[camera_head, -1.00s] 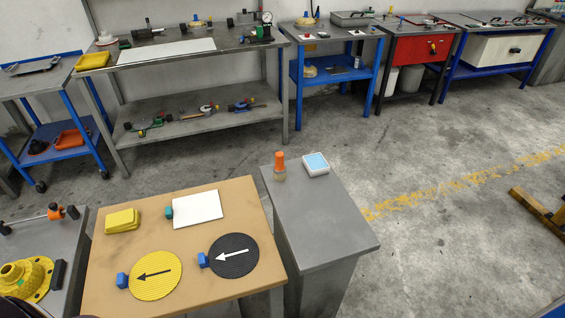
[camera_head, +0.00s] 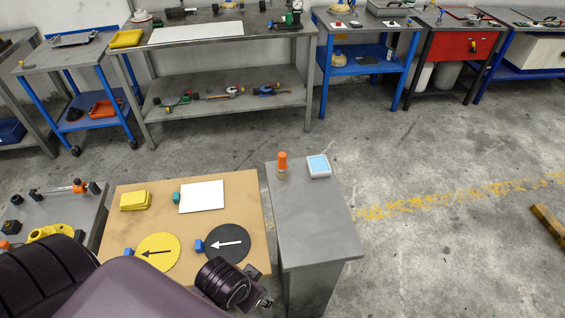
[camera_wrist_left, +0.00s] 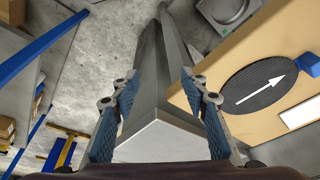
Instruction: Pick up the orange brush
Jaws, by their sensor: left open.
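The orange brush (camera_head: 282,164) stands upright with its orange end up on the grey pedestal table (camera_head: 312,220), near its far left corner. My left arm comes in from the bottom left in the head view, reaching over the front of the tan table. My left gripper (camera_wrist_left: 158,92) is open and empty in the left wrist view, its blue-padded fingers spread with the grey pedestal beyond them. The brush does not show in the wrist view. My right gripper is in no view.
A white box with a blue top (camera_head: 319,166) stands just right of the brush. The tan table (camera_head: 185,222) at left holds a yellow block (camera_head: 136,200), a white plate (camera_head: 202,197) and yellow and black discs with arrows.

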